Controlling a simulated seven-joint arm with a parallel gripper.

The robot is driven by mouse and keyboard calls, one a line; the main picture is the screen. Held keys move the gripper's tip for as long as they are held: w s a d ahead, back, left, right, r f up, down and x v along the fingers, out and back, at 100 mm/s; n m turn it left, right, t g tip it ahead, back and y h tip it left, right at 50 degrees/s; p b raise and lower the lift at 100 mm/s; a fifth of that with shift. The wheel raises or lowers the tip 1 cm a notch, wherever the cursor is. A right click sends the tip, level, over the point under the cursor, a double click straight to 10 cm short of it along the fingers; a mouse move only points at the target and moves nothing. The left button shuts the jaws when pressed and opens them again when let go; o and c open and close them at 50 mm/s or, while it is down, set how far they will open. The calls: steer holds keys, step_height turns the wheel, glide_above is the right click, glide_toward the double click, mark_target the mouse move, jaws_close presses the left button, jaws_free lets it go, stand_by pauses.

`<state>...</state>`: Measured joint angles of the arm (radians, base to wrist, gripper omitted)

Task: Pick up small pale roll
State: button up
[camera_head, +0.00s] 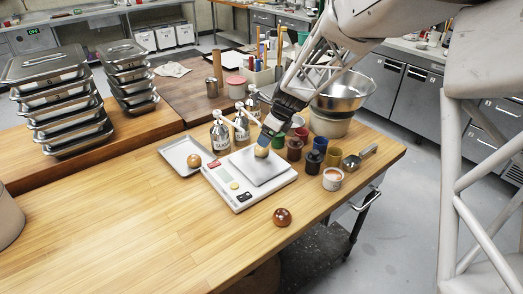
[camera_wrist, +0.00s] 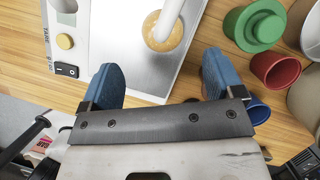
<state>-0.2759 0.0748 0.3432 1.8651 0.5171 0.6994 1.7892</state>
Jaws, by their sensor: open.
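A small pale roll (camera_head: 261,152) sits on the steel plate of a white kitchen scale (camera_head: 243,199). In the wrist view the roll (camera_wrist: 157,38) lies beyond the fingertips, roughly between their lines, with a white rod-like thing crossing in front of part of it. My gripper (camera_head: 270,132) is just above and beside the roll in the head view. Its blue fingers stand wide apart in the wrist view (camera_wrist: 160,78), with nothing between them. I cannot tell the exact gap to the roll.
A tray (camera_head: 176,149) with a browner roll (camera_head: 194,160) is left of the scale. A dark glossy roll (camera_head: 282,217) lies in front. Pump bottles (camera_head: 220,138) stand behind; cups, including a green one (camera_wrist: 255,27), crowd the right. The front-left table is clear.

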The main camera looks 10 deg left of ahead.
mark_target(262, 149)
steer(key=shift+x, duration=0.95)
steer(key=shift+f, duration=0.15)
steer(key=shift+x, duration=2.5)
steer(key=shift+w, duration=0.1)
steer(key=c, duration=0.8)
